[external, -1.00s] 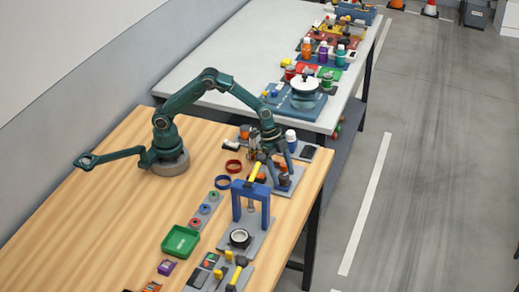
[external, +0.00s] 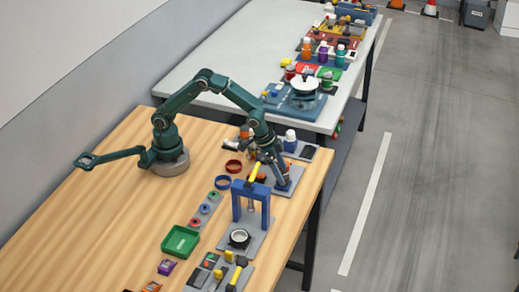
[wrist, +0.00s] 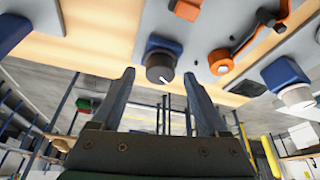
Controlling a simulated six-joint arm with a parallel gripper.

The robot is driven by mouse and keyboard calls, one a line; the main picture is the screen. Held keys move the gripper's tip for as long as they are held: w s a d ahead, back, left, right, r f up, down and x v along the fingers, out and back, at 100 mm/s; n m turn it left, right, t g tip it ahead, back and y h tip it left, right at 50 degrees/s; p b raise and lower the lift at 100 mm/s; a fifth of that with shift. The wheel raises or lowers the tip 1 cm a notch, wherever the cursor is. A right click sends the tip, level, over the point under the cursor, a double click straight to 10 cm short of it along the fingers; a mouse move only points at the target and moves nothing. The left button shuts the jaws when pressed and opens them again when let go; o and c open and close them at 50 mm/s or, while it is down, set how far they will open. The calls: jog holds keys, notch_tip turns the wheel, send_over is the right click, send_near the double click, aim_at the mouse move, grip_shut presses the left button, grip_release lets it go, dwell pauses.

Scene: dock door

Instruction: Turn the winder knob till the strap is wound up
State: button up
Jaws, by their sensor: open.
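A dark round knob (wrist: 160,66) with a white mark sits on a blue block in the wrist view, just beyond and between my fingertips. My gripper (wrist: 159,76) is open, one finger on each side of the knob's line; I cannot tell whether they touch it. In the external view my gripper (external: 283,181) is low over the grey plate (external: 291,188) and hides much of the knob.
Another blue block with a pale round end (wrist: 297,97) is at the right in the wrist view. A blue arch frame (external: 251,187) stands close in front of my gripper. A green tray (external: 181,241) lies at the left. The wood near my base is clear.

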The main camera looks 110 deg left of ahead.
jog(key=v, duration=0.4)
jog(key=a, duration=0.2)
jog(key=a+n, duration=0.1)
jog(key=a, duration=0.1)
jog(key=w+a+n, duration=0.1)
jog(key=a, duration=0.1)
jog(key=shift+f, duration=0.4)
jog(key=s+a+r+n+g+h, duration=0.1)
jog(key=a+r+n+g+h, duration=0.15)
jog(key=a+n, duration=0.7)
jog(key=s+d+r+n+h, duration=0.3)
jog(key=s+d+r+n, duration=0.1)
jog(key=n, duration=0.2)
jog(key=shift+s+d+r, duration=0.35)
jog(key=shift+d+r, duration=0.05)
jog(key=shift+n+g, duration=0.25)
